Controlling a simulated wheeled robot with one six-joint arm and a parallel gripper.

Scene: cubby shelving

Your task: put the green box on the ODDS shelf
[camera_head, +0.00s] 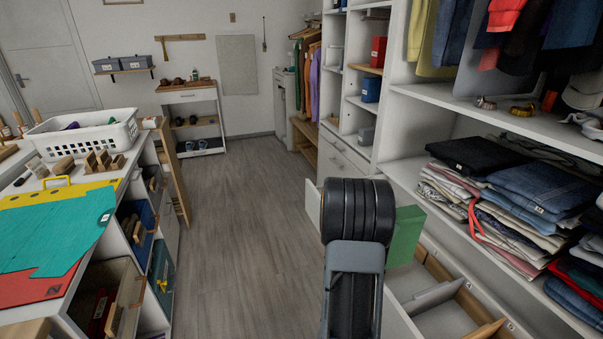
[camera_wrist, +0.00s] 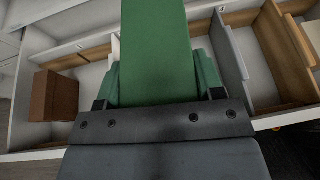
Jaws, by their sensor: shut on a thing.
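A green box (camera_head: 406,236) shows to the right of my arm in the head view, above an open divided drawer. In the wrist view the green box (camera_wrist: 155,60) fills the middle, and my gripper (camera_wrist: 158,97) is shut on it, one finger at each side. In the head view my arm hides the gripper and part of the box. Cubby shelves (camera_head: 352,75) stand at the back right with small labels. I cannot read the word ODDS on any of them.
The open drawer (camera_head: 398,317) has dividers; a brown box (camera_wrist: 54,96) sits in it at left in the wrist view. Folded clothes (camera_head: 540,190) are at right. The floor (camera_head: 245,200) is clear.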

